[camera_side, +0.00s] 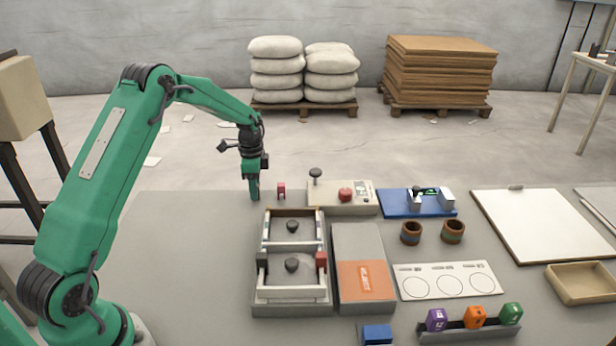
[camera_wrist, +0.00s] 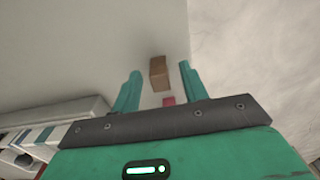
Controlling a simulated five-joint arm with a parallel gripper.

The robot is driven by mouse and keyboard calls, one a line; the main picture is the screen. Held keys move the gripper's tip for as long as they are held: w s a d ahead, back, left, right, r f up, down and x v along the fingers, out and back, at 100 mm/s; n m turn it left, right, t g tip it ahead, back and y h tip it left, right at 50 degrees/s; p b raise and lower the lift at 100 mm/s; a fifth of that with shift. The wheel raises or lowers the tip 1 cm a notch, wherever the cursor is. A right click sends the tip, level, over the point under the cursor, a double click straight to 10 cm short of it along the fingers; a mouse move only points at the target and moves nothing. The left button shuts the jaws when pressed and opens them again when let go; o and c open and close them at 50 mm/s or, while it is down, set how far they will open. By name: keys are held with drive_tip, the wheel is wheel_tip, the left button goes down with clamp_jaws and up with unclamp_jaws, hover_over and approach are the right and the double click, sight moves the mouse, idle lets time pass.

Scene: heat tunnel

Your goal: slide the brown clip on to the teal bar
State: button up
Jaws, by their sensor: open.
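My gripper (camera_side: 254,194) points down near the far left edge of the grey table, left of a small red piece (camera_side: 281,190). In the wrist view my gripper (camera_wrist: 159,80) is open, with its two teal fingers apart. A small brown block (camera_wrist: 158,73), which looks like the brown clip, shows between the fingers; I cannot tell whether either finger touches it. I cannot make out the clip in the side view. A dark teal bar (camera_side: 427,190) appears between white blocks on a blue base (camera_side: 396,207) at the back right.
A beige box (camera_side: 327,200) with a dark knob and red button stands between gripper and blue base. In front are a grey frame (camera_side: 260,297) with dark knobs, an orange-topped block (camera_side: 366,281) and two brown cups (camera_side: 411,233). The table's left side is clear.

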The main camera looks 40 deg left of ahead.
idle(0.5)
clamp_jaws()
drive_tip(key=shift+r, duration=0.8)
wheel_tip(320, 180, up, 2)
drive_tip(key=shift+r, duration=0.2)
drive_tip(key=s+d+r, duration=0.2)
drive_tip(key=d+r, duration=0.5)
drive_tip(key=d, duration=0.4)
drive_tip(key=shift+d, duration=0.25)
drive_tip(key=shift+s, duration=0.1)
